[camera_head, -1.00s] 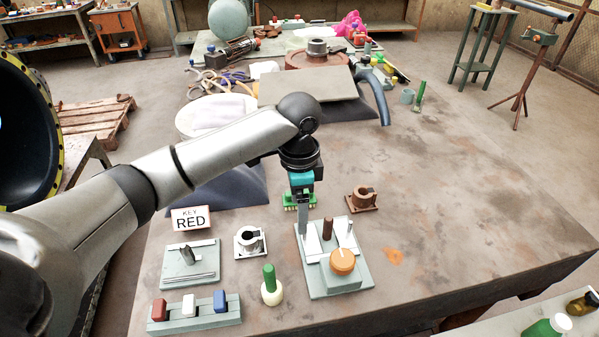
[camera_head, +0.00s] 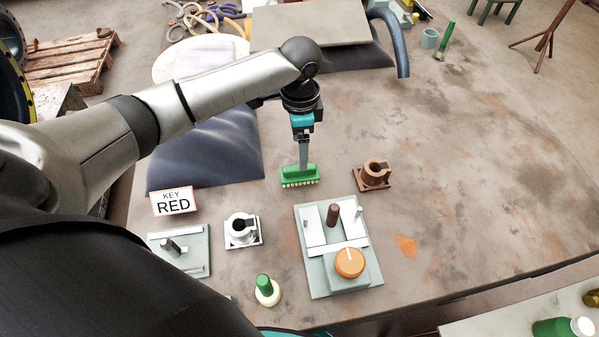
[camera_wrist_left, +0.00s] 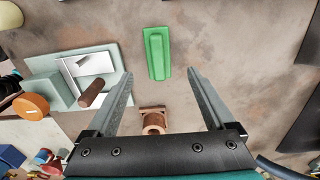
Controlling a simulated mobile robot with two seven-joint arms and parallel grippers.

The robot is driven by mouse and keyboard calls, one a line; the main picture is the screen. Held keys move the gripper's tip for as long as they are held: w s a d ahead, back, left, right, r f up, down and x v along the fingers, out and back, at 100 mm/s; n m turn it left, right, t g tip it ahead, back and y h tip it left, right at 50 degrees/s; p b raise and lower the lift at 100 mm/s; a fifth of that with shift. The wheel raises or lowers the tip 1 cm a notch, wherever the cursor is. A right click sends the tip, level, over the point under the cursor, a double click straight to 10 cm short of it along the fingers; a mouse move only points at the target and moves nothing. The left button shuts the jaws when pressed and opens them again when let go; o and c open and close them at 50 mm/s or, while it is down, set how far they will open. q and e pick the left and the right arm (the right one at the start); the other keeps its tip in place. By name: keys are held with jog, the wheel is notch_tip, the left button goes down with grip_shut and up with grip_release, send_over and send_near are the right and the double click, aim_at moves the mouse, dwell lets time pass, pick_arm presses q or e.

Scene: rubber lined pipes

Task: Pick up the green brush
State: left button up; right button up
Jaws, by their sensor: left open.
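The green brush (camera_head: 300,178) lies on the workbench with pale bristles along its near edge. My left gripper (camera_head: 304,163) comes down over it from above, and in the head view its fingers overlap the brush's upper part. In the left wrist view the green brush (camera_wrist_left: 157,53) lies just beyond the fingertips, lined up between them. The left gripper (camera_wrist_left: 160,74) is open there with nothing between its fingers. Whether the fingers touch the brush cannot be told. My right gripper is not in view.
A brown ring fixture (camera_head: 374,174) stands right of the brush. A plate with an orange knob (camera_head: 349,262) is nearer. A KEY RED sign (camera_head: 176,202) and a metal ring holder (camera_head: 242,230) are to the left. The bench's right side is clear.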

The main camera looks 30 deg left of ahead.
aim_at(300, 173)
pick_arm(q)
notch_tip(300, 173, down, 4)
jog(key=shift+r, duration=0.25)
jog(key=shift+s+f+b, duration=0.2)
jog(key=shift+f+b, duration=0.35)
jog(key=shift+f, duration=2.15)
jog(key=shift+c, duration=0.2)
grip_shut()
